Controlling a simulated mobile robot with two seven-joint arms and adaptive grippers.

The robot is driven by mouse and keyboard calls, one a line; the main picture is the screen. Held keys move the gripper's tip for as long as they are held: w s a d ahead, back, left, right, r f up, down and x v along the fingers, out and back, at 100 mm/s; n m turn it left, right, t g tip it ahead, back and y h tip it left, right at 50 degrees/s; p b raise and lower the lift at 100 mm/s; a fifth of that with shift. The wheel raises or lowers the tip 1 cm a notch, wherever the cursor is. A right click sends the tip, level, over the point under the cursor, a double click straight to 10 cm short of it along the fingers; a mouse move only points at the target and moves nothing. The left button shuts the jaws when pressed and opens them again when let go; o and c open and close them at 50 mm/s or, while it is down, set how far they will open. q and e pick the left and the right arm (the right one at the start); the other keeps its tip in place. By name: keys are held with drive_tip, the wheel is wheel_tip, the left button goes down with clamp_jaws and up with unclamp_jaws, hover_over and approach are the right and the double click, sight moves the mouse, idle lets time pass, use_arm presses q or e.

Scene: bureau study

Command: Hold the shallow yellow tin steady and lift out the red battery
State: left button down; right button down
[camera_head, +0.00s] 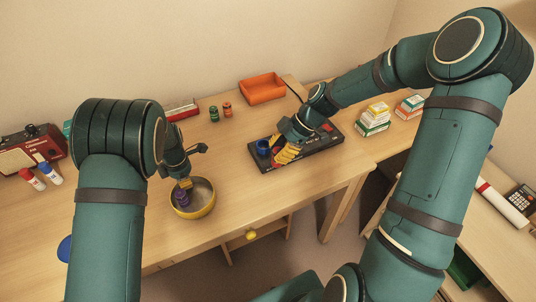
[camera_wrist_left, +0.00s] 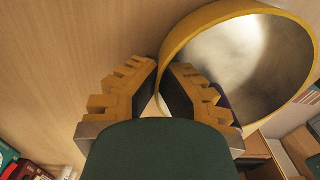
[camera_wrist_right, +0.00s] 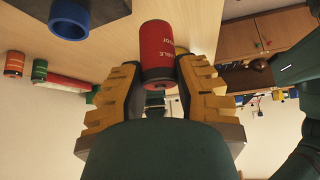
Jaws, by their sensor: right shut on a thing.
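The shallow yellow tin (camera_head: 208,209) stands on the desk, and its wall shows large in the left wrist view (camera_wrist_left: 190,25). A purple object (camera_head: 181,197) is inside the tin, partly hidden by that gripper. My right gripper (camera_wrist_right: 158,70) is shut on the red battery (camera_wrist_right: 158,45), away from the tin. In the head view this gripper (camera_head: 278,152) is over the black tray-like board, beside a blue round holder (camera_head: 263,147). Whether the battery touches the board cannot be told.
The black board (camera_head: 300,155) lies on the desk. Stacked boxes (camera_head: 374,119) are at right, a red radio (camera_head: 30,150) at left. Desk between tin and board is clear.

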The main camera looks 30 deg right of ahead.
drive_tip(key=shift+d+r+h, duration=0.2)
drive_tip(key=shift+d+h, duration=0.1)
drive_tip(key=shift+d, duration=0.15)
use_arm(q)
drive_tip(key=shift+f, duration=0.1)
drive_tip(key=c, duration=1.1)
unclamp_jaws()
drive_tip(key=shift+a, duration=0.1)
drive_tip(key=shift+o, duration=0.2)
